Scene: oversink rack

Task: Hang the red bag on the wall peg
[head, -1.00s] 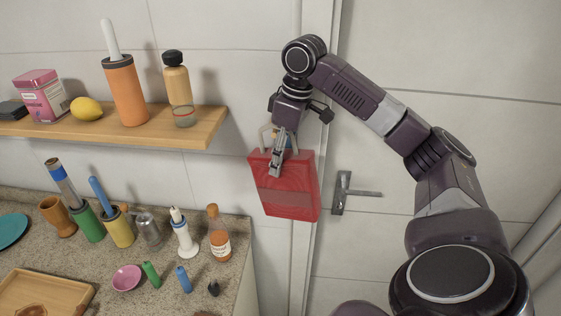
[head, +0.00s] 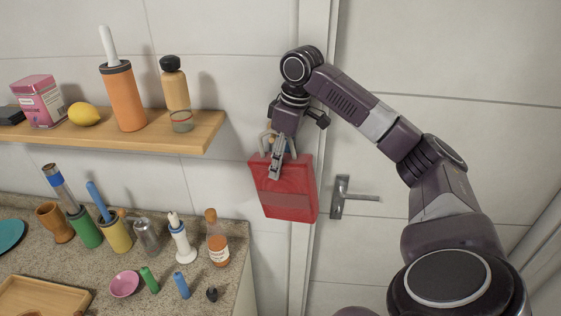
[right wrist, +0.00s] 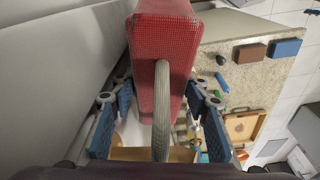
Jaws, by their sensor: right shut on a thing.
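The red bag (head: 284,195) hangs upright in front of the white wall, close to the door frame. Its pale grey handle (head: 265,142) rises from its top edge. My right gripper (head: 274,172) is at the top of the bag and shut on it. In the right wrist view, the bag (right wrist: 162,50) and its handle (right wrist: 161,110) are between my blue-padded fingers. I cannot make out the wall peg; the gripper and bag cover part of the wall there. My left gripper is not in view.
A wooden shelf (head: 170,140) with an orange holder (head: 124,98), bottle, lemon and pink tin is left of the bag. Below it a speckled counter (head: 130,262) carries several containers and a sauce bottle (head: 217,240). The door handle (head: 342,197) is just right of the bag.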

